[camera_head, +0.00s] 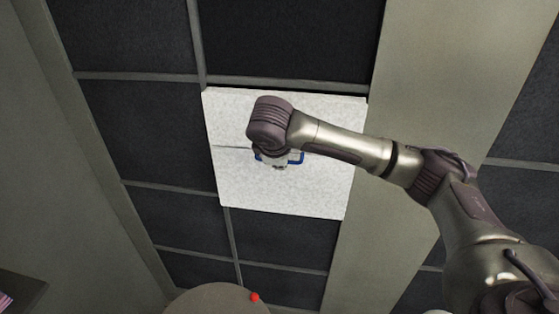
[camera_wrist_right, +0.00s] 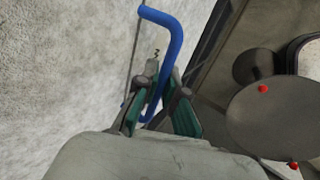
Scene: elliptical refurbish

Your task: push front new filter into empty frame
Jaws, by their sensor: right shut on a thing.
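The new filter (camera_head: 285,190) is a light, speckled square panel with a blue handle (camera_head: 296,158) near its middle. It lies over one cell of the dark panelled wall, with a thin black gap along its top edge. Whether it sits inside the frame (camera_head: 290,84) or in front of it, I cannot tell. My right gripper (camera_wrist_right: 160,112) is shut on the blue handle, its green-padded fingers on either side of the bar in the right wrist view. In the head view my wrist hides part of the handle and panel. My left gripper is not in view.
Dark panels (camera_head: 140,120) in grey frames surround the filter. A plain beige pillar (camera_head: 405,90) stands just right of it, behind my right arm. A dark shelf edge (camera_head: 20,290) shows at the lower left.

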